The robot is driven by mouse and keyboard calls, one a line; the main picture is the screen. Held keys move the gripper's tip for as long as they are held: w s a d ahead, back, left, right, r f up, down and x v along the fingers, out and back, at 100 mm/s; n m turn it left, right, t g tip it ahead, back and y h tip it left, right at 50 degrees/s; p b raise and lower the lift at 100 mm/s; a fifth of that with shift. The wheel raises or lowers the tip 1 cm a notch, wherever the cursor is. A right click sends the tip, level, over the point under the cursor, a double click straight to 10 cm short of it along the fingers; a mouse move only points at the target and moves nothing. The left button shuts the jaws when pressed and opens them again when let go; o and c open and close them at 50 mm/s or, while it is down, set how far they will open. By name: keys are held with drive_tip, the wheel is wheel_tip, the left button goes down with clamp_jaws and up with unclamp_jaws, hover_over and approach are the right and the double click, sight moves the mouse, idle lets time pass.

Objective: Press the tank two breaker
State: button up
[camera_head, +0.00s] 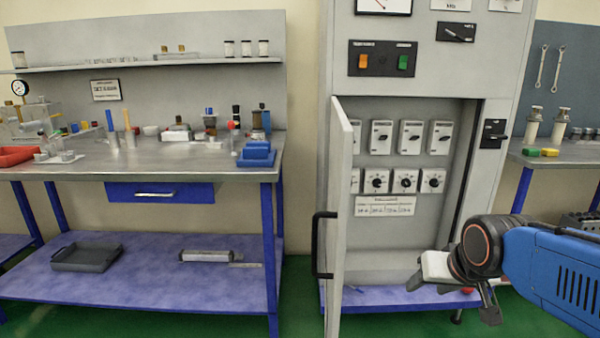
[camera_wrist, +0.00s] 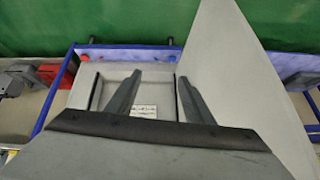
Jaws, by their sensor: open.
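The grey cabinet (camera_head: 420,250) stands open, with a row of white breakers (camera_head: 411,137) inside. Several show, the leftmost partly cut off by the door edge. The lettering is too small to tell which breaker is tank two. My gripper (camera_head: 488,302) is at the lower right, in front of the cabinet opening, below and apart from the breakers. In the wrist view my gripper (camera_wrist: 158,78) is open and empty, with a small white label showing between its fingers.
The open cabinet door (camera_head: 336,230) with a black handle stands to the left of the opening. A workbench (camera_head: 150,155) crowded with small items is at left, another bench (camera_head: 550,155) at right.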

drive_tip(key=s+d+f+n+g, duration=0.1)
drive_tip(key=s+f+g, duration=0.1)
drive_tip(key=s, duration=1.1)
drive_tip(key=shift+f, duration=0.5)
